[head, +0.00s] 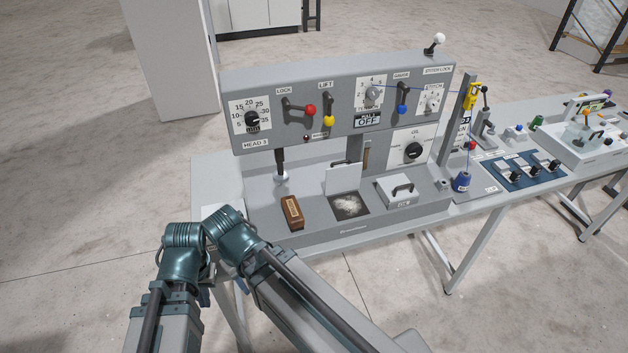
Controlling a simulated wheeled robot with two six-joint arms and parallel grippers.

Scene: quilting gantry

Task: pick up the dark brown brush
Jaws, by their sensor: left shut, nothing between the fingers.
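The dark brown brush (292,212) is a block-shaped piece with a tan label on top. It lies on the grey machine bed, left of a dark square pad with pale fluff. My left arm comes up from the bottom left, its teal joints in front of the bed's left end. My left gripper (204,296) is mostly hidden behind the arm links, low and left of the brush and apart from it. It is shut and empty. My right gripper is not in view.
A control panel (337,100) with levers and dials rises behind. A blue thread cone (461,182) stands further right. The bed's front strip is clear.

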